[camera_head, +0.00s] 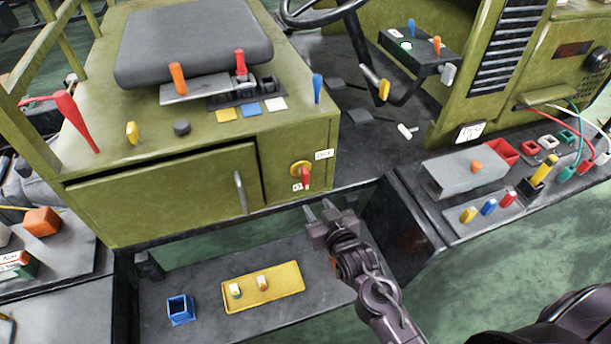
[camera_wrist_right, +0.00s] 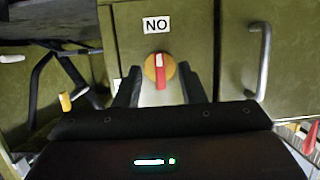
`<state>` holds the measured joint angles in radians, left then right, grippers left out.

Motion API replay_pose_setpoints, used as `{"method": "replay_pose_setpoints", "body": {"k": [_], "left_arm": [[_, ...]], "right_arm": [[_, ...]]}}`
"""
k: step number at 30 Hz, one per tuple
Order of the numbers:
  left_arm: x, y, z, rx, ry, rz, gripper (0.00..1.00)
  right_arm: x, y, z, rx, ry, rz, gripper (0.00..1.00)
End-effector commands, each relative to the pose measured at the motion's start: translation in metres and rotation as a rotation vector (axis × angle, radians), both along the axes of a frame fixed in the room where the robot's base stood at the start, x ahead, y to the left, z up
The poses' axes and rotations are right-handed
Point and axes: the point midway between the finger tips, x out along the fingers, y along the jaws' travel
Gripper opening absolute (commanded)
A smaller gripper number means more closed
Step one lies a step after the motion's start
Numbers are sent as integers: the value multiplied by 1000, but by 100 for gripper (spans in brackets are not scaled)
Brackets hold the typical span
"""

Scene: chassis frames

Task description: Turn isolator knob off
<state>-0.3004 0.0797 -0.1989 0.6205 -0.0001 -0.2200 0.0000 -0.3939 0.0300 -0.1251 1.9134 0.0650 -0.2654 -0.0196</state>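The isolator knob (camera_head: 302,172) is a yellow disc with a red handle on the front right of the green cabinet. In the head view its red handle points down toward a small white label (camera_head: 297,187). My right gripper (camera_head: 319,207) is open and empty, below and in front of the knob. In the right wrist view the knob (camera_wrist_right: 160,69) appears between the two finger tips, its red bar upright with a white mark. The label (camera_wrist_right: 157,25) reads "NO" there, seemingly upside down. The fingers look apart from the knob. My left gripper is not in view.
A metal door handle (camera_head: 240,191) stands out left of the knob. Below is a dark shelf with a yellow tray (camera_head: 263,295) and a blue open box (camera_head: 181,310). A side panel (camera_head: 470,168) with levers and cables lies to the right.

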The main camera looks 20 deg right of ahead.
Motion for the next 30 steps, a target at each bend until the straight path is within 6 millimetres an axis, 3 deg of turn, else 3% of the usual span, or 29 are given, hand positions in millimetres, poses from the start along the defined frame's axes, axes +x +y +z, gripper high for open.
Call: {"method": "replay_pose_setpoints", "body": {"k": [3,9,14,24,30], "left_arm": [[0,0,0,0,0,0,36],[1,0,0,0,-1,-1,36],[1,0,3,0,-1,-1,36],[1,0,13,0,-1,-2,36],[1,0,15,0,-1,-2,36]], "right_arm": [[14,1,4,12,-158,-19,36],[21,1,11,17,-303,-32,36],[32,1,14,18,-323,-34,36],[83,3,14,18,-320,-34,36],[97,3,13,18,-319,-34,36]]}}
